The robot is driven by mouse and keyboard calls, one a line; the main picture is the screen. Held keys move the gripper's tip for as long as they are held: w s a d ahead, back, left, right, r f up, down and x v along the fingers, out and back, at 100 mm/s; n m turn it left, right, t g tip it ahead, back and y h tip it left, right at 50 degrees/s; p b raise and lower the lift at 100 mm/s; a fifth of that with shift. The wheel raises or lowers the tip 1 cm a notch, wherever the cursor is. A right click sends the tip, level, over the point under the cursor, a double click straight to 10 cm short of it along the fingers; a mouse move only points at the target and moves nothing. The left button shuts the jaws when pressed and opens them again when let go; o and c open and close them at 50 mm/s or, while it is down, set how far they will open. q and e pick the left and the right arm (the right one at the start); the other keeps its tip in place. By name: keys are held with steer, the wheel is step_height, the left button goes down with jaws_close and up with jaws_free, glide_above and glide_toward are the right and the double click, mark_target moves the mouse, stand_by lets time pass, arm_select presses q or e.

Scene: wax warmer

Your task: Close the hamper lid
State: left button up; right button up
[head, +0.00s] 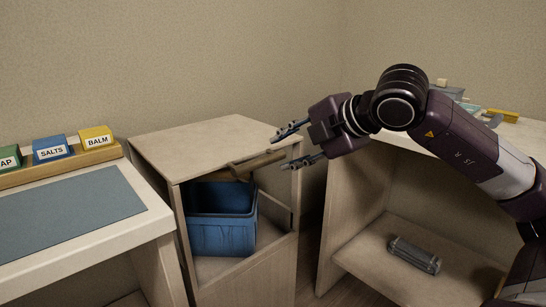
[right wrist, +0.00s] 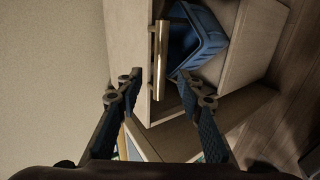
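The hamper is a pale wooden cabinet (head: 205,140) left of centre in the head view, with its front open below the top panel. A blue bin (head: 222,232) shows inside the opening; it also shows in the right wrist view (right wrist: 205,38). A brown bar handle (head: 257,164) runs along the top panel's front edge; the right wrist view shows it as an upright bar (right wrist: 160,55). My right gripper (head: 283,150) is open and empty at the handle's right end. In the right wrist view the bar lies between the spread fingers, and contact cannot be told. My left gripper is out of view.
A desk with a grey-blue mat (head: 70,215) and labelled boxes, including salts (head: 52,149) and balm (head: 96,138), stands at left. A shelf unit (head: 365,225) stands at right, with a grey cylinder (head: 414,255) on its lower board. A wall is behind.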

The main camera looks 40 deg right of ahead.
steer(key=v, duration=0.4)
steer(key=shift+f, duration=0.1)
stand_by(0.8)
